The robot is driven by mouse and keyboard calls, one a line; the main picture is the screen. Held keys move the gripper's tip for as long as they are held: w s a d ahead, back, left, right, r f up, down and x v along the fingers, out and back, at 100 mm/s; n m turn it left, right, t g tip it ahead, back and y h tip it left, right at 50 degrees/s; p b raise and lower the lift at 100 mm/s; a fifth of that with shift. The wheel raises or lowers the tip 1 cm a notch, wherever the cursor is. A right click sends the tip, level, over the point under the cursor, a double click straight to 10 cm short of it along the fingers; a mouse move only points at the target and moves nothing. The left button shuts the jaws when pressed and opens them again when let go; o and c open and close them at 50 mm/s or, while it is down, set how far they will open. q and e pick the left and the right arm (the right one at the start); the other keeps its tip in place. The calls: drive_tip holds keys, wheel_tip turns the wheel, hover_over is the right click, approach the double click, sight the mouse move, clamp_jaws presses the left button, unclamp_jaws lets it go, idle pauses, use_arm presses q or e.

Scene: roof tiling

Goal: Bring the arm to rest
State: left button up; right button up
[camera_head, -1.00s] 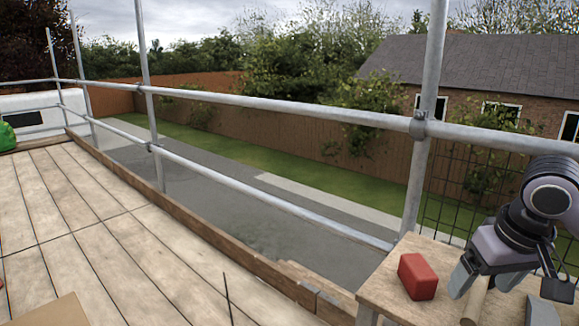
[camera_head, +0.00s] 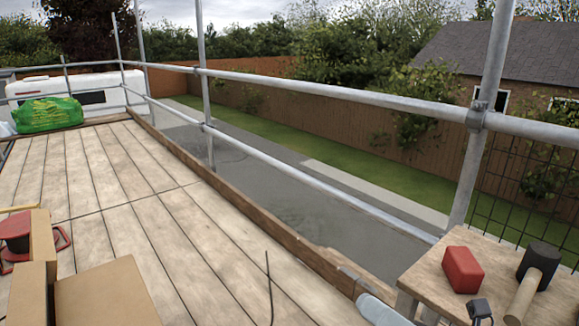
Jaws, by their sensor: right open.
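My right gripper (camera_head: 480,311) shows only as a small dark part at the bottom edge, in front of the wooden bench (camera_head: 425,277). It is open; its fingertips are mostly out of the picture, and I see nothing held. A pale piece at the bottom left of the bench looks like part of my right arm. On the bench lie a red block (camera_head: 462,269) and a mallet (camera_head: 537,265) with a black head and wooden handle, both clear of the gripper. My left gripper is not in view.
Metal scaffold rails (camera_head: 330,89) and a wooden toe board (camera_head: 270,238) edge the plank deck (camera_head: 130,190). Cardboard boxes (camera_head: 105,293) and a red tool (camera_head: 14,232) are at the lower left. A green bag (camera_head: 47,114) lies at the far end. The mid deck is clear.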

drive_tip(key=d+f+m+t+h, duration=0.25)
drive_tip(key=f+m+h, duration=0.4)
drive_tip(key=m, duration=0.45)
drive_tip(key=d+f+m+t+h, duration=0.25)
drive_tip(key=f+m+h, duration=0.35)
drive_tip(key=m, duration=0.5)
drive_tip(key=s+d+f+m+g+h, duration=0.1)
drive_tip(key=s+f+m+g, duration=0.3)
drive_tip(key=s+f+m, duration=0.3)
drive_tip(key=s+d+f+m+g+h, duration=0.1)
drive_tip(key=s+f+m+g+h, duration=0.2)
drive_tip(key=f+m, duration=0.5)
wheel_tip(320, 180, up, 12)
drive_tip(key=s+d+n+p, duration=0.1)
drive_tip(key=p, duration=1.4)
drive_tip(key=shift+s+n+y, duration=0.2)
drive_tip(key=shift+n+y, duration=0.15)
drive_tip(key=shift+n, duration=0.05)
drive_tip(key=shift+f, duration=0.15)
drive_tip(key=shift+c, duration=0.3)
